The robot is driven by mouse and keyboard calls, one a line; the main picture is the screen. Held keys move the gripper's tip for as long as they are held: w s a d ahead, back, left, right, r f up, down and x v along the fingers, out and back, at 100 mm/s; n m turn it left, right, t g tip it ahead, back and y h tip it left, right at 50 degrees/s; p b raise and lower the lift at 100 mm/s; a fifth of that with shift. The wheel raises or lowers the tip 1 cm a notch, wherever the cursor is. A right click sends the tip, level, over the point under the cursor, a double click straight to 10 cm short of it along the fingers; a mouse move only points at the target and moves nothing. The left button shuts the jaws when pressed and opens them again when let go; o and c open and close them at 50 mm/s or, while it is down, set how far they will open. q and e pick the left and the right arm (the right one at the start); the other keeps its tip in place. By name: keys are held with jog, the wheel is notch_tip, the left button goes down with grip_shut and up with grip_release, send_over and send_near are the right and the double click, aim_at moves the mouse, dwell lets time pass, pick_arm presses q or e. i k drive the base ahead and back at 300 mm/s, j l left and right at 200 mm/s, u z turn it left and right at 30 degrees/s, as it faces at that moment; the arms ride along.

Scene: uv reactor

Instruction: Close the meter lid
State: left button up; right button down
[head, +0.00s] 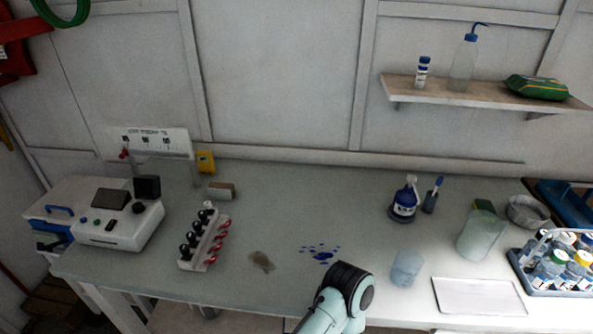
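A white bench meter (118,226) stands at the left end of the table. A black square flap (147,187), which looks like the meter lid, stands up at the meter's back right, seemingly open. A pale teal arm link of mine with a black joint rises at the bottom centre, well to the right of the meter. Neither gripper shows in this view.
Blue spots (320,253) and a brown stain (261,261) mark the table. Beakers (406,268), bottles, a white tray (478,297) and a bottle caddy (561,290) occupy the right. The back middle is clear.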

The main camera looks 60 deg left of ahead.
aim_at(146, 187)
jog(key=u, duration=3.6)
